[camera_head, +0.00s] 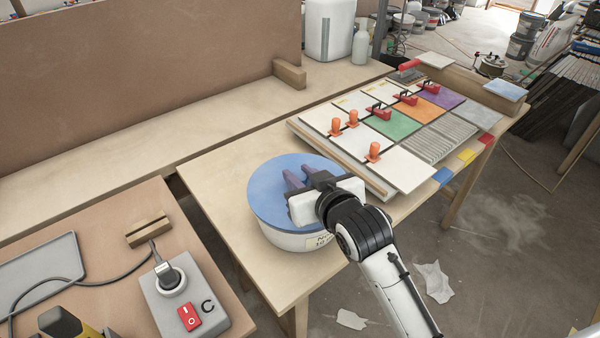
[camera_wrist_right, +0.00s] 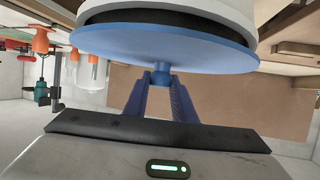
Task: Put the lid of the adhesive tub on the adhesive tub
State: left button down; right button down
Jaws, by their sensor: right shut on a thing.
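The blue lid (camera_head: 268,192) of the adhesive tub lies over the top of the white adhesive tub (camera_head: 285,240), which stands on the wooden table. My right gripper (camera_head: 298,178) is over the lid with its purple fingers pointing at its middle. In the right wrist view the fingers (camera_wrist_right: 160,84) are shut on the small blue knob under the round lid (camera_wrist_right: 165,48) as pictured. A dark band shows between the lid and the tub's white wall (camera_wrist_right: 175,8) there. I cannot tell whether the lid touches the rim all round.
A board of coloured tiles (camera_head: 395,125) with orange and red clamps lies right of the tub. A grey switch box (camera_head: 180,300) with a cable sits on the lower left table. A white container (camera_head: 329,28) stands at the back. Bare tabletop (camera_head: 235,160) lies behind the tub.

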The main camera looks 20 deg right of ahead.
jog(key=shift+f+p, duration=0.4)
jog(key=shift+f, duration=0.15)
dwell(1.4)
jog(key=c, duration=1.4)
grip_release()
jog(key=shift+o, duration=0.5)
jog(key=shift+o, duration=1.1)
jog(key=shift+r, duration=3.5)
jog(key=shift+s, duration=0.1)
